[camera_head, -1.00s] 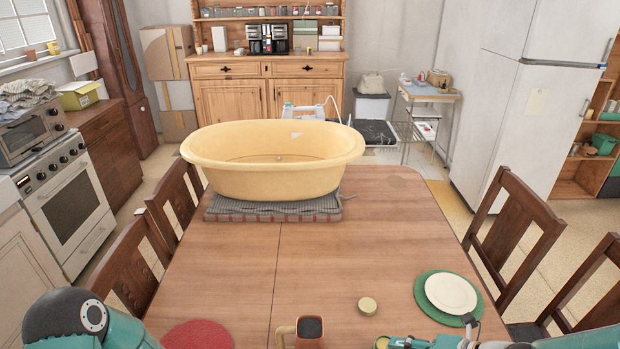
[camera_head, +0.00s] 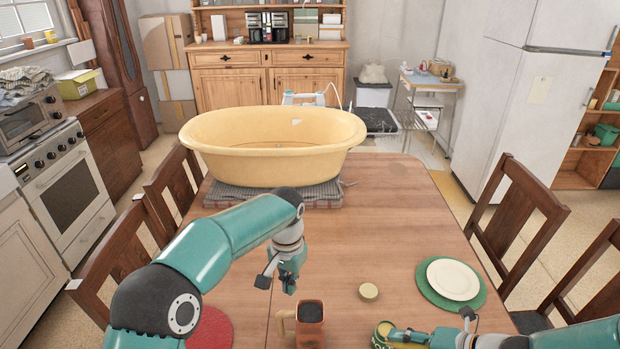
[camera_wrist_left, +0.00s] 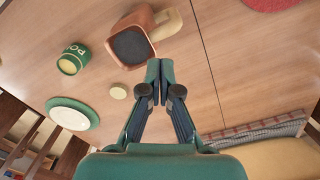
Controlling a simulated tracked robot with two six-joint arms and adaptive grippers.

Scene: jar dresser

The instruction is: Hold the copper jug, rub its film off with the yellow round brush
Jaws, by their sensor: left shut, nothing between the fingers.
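The copper jug (camera_head: 310,326) stands at the near side of the table, its pale handle to the left. It also shows in the left wrist view (camera_wrist_left: 131,47). I cannot make out a film on it. A small round yellowish piece (camera_head: 369,291), possibly the round brush, lies right of the jug; no bristles show. My left gripper (camera_head: 290,290) is above the table just behind the jug, pointing down. In the left wrist view its fingertips (camera_wrist_left: 160,66) are together, empty, apart from the jug. My right gripper (camera_head: 390,335) is low over the green tin; its fingers are unclear.
The green tin (camera_wrist_left: 71,60) with a yellow top stands near the jug. A pale plate (camera_head: 453,279) lies on a green mat (camera_head: 430,288) at right. A red mat (camera_head: 222,330) is at left. A big yellow tub (camera_head: 265,165) stands on a folded cloth behind. The table's middle is clear.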

